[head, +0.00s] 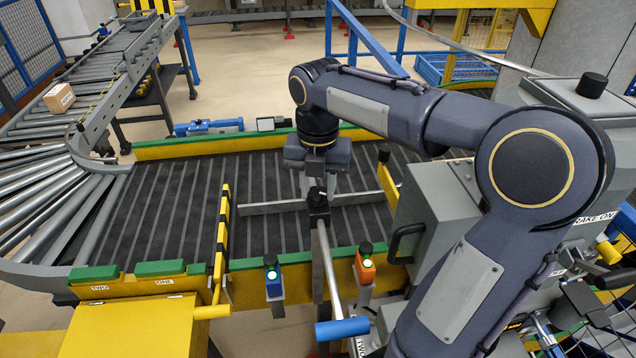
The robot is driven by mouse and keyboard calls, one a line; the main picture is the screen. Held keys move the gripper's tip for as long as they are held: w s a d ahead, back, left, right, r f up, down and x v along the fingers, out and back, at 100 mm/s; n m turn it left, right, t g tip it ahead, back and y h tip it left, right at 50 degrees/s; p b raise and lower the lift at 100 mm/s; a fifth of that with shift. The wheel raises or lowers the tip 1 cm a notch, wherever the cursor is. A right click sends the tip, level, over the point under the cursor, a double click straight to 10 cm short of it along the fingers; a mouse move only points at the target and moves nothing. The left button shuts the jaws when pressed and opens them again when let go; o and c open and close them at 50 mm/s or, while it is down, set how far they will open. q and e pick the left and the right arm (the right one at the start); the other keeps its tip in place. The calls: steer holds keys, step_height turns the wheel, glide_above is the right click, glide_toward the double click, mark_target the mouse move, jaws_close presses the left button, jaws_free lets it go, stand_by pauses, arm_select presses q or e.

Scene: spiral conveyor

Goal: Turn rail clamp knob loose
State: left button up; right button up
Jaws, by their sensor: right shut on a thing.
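My right gripper (316,183) comes down from above over the conveyor. It is shut on the dark knob at the top of the black rail clamp (319,204). The knob is mostly hidden by the fingers. The clamp sits at the far end of a grey bar (328,265) that runs toward me. A flat grey guide rail (268,208) extends to both sides of the clamp above the belt. My left gripper is not in view.
The dark slatted conveyor (150,205) lies below. A yellow-black striped post (222,232) stands left of the clamp. A grey cabinet (432,205) stands at right. A carton (60,98) sits on rollers far left.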

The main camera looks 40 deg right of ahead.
mark_target(318, 192)
steer(key=shift+n, duration=0.3)
steer(key=o, duration=1)
steer(key=shift+c, duration=0.2)
steer(key=shift+r, duration=0.1)
step_height(318, 192, up, 8)
steer(key=shift+f, duration=0.15)
